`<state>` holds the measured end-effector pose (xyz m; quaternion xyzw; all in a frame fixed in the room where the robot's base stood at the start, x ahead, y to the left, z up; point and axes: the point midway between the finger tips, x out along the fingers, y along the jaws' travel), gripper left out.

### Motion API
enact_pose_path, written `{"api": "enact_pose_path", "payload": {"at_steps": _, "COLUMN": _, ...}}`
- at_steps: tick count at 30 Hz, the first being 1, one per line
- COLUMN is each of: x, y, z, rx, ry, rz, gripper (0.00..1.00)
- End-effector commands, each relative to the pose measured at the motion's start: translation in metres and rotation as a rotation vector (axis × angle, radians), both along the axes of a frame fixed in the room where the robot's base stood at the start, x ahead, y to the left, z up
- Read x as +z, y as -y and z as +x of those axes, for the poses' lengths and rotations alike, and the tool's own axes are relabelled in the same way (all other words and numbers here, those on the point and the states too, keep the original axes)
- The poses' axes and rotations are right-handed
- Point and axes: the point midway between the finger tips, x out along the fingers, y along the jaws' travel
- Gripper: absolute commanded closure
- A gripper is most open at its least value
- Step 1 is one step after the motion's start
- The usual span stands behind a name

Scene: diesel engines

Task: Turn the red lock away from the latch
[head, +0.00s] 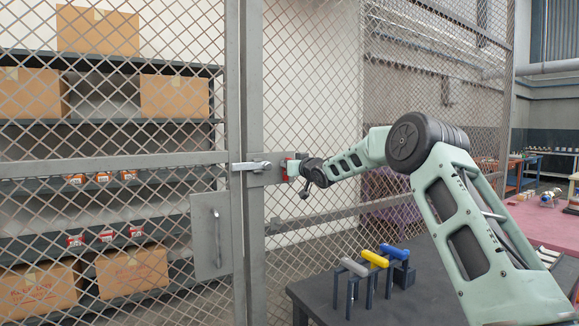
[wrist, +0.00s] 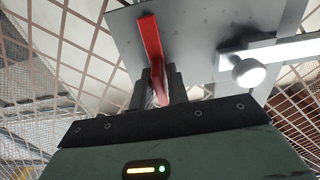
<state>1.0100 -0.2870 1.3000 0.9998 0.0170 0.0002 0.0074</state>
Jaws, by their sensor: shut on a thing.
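The red lock (wrist: 150,43) shows in the wrist view as a long red bar in front of a grey metal plate (wrist: 201,26). My gripper (wrist: 160,82) is shut on its near end, with one dark finger on each side. In the head view the red lock (head: 284,167) is a small red patch at the gate post, mostly hidden by my gripper (head: 294,169). The latch (head: 250,166) is a light metal bar across the gate gap, just left of the lock. In the wrist view the latch (wrist: 285,52) with its round knob lies right of the lock, apart from it.
A mesh gate with a handle plate (head: 211,235) stands at the left, with shelves of boxes (head: 98,32) behind it. A dark table (head: 330,290) below my arm carries a grey, a yellow (head: 376,258) and a blue-handled item (head: 395,251) on stands.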

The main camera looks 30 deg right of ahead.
Motion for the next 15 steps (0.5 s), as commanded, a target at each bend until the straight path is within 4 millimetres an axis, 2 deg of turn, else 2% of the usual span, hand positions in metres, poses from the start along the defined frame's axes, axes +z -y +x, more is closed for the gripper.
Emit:
{"api": "enact_pose_path", "payload": {"at_steps": 5, "x": -0.0019, "y": 0.0003, "z": -0.0001, "rx": 0.000, "ry": -0.004, "rz": -0.003, "gripper": 1.00}}
{"api": "enact_pose_path", "payload": {"at_steps": 6, "x": -0.0019, "y": 0.0003, "z": -0.0001, "rx": 0.000, "ry": -0.004, "rz": -0.002, "gripper": 0.78}}
{"api": "enact_pose_path", "payload": {"at_steps": 7, "x": -0.0019, "y": 0.0003, "z": -0.0001, "rx": 0.000, "ry": -0.004, "rz": -0.002, "gripper": 0.70}}
{"api": "enact_pose_path", "payload": {"at_steps": 15, "x": -0.0008, "y": 0.0002, "z": -0.0002, "rx": 0.000, "ry": -0.001, "rz": -0.001, "gripper": 0.69}}
